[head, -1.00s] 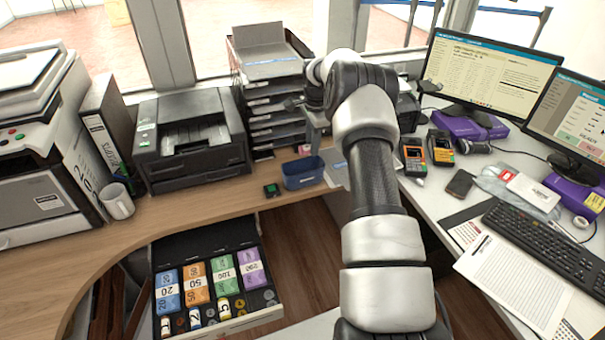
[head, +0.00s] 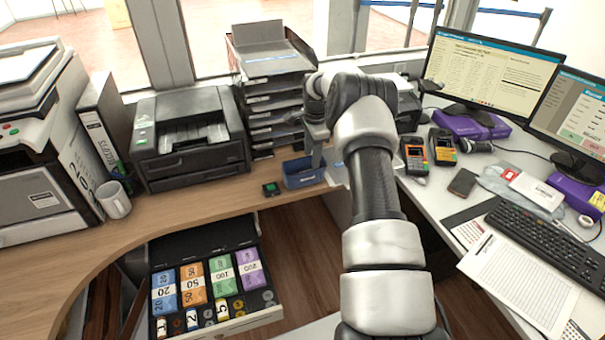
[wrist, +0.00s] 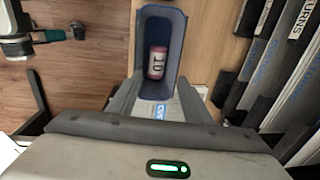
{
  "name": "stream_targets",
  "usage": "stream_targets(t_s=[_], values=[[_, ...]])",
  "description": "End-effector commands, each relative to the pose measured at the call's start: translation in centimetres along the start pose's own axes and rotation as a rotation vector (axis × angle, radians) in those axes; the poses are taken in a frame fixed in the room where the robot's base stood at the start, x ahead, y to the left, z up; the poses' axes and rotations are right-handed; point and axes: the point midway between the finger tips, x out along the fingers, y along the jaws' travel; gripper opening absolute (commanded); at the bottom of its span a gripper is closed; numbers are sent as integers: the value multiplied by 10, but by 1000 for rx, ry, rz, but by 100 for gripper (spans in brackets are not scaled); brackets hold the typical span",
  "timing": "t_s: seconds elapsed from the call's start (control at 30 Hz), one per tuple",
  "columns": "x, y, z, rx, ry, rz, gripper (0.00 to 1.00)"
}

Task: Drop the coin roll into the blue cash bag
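The blue cash bag (head: 304,172) stands open on the wooden counter in front of the paper trays. In the wrist view, the bag (wrist: 178,60) lies just ahead of my gripper, and I look down into it. A coin roll (wrist: 158,63) with pinkish ends and a white "10" label lies inside the bag, apart from the fingers. My gripper (wrist: 157,92) is open, its two fingers spread at the near end of the bag with nothing held between them. In the head view, my gripper (head: 317,152) is over the bag's right part, and the coin roll is hidden.
An open cash drawer (head: 240,322) with banknotes and several coin rolls is below the counter. A small dark device (head: 271,189) lies left of the bag. A printer (head: 190,140) and stacked paper trays (head: 270,85) stand behind. Card terminals (head: 417,155) stand at the right.

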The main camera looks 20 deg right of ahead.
Motion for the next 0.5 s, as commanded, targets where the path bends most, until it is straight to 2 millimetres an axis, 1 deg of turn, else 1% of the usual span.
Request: stream_targets(t_s=[0.17,0.27,0.37,0.47,0.5], values=[[2,2,0,0,-1,5,46],[0,2,0,0,-1,5,46],[-9,1,0,0,0,4,46],[-27,1,0,0,1,2,46],[-36,0,0,0,1,0,46]])
